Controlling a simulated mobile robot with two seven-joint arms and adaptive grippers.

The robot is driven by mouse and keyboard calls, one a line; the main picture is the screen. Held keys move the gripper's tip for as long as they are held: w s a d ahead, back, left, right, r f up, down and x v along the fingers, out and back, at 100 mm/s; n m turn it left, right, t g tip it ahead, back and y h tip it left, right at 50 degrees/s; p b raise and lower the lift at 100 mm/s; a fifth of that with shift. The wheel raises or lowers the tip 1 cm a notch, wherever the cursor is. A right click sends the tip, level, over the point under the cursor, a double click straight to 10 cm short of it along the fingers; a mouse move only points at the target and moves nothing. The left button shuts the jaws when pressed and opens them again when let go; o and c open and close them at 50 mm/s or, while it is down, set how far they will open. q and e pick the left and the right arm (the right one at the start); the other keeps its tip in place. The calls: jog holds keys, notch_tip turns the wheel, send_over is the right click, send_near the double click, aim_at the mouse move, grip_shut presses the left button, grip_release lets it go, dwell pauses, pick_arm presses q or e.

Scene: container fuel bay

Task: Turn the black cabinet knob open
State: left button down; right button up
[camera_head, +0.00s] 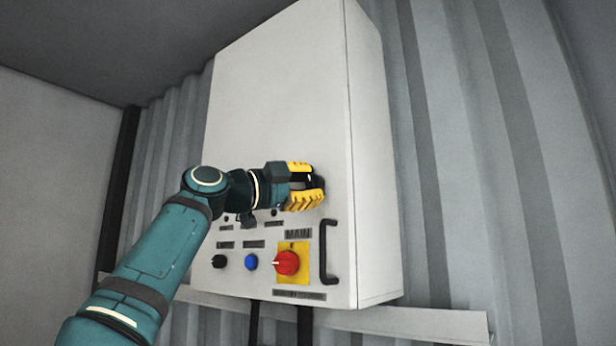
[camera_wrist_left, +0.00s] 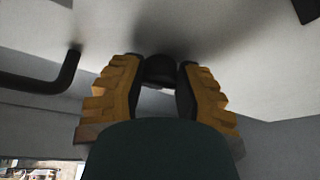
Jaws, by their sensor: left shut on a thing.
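The black cabinet knob (camera_wrist_left: 160,70) shows in the left wrist view between the two yellow-and-black fingers of my left gripper (camera_wrist_left: 162,80). The fingers are shut on it. In the head view my left gripper (camera_head: 312,187) is against the front of the light grey cabinet (camera_head: 270,90), near its right edge and above the MAIN label. The knob is hidden behind the fingers there. The cabinet door looks closed. My right gripper is not in view.
Below the gripper are a black handle (camera_head: 327,252), a red rotary switch on a yellow plate (camera_head: 287,262), a blue button (camera_head: 251,262) and a small black knob (camera_head: 219,261). A corrugated wall (camera_head: 450,150) stands behind the cabinet.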

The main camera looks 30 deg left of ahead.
pick_arm(q)
jog(key=shift+r+m+g+p, duration=0.1)
jog(key=shift+m+g+p, duration=0.3)
jog(key=shift+m+p, duration=0.7)
jog(key=shift+m, duration=0.5)
jog(key=c, duration=0.6)
grip_release()
jog(key=shift+w, duration=0.1)
jog(key=shift+v, duration=0.75)
jog(key=v, duration=1)
jog(key=shift+s+a, duration=0.15)
jog(key=shift+s, duration=0.1)
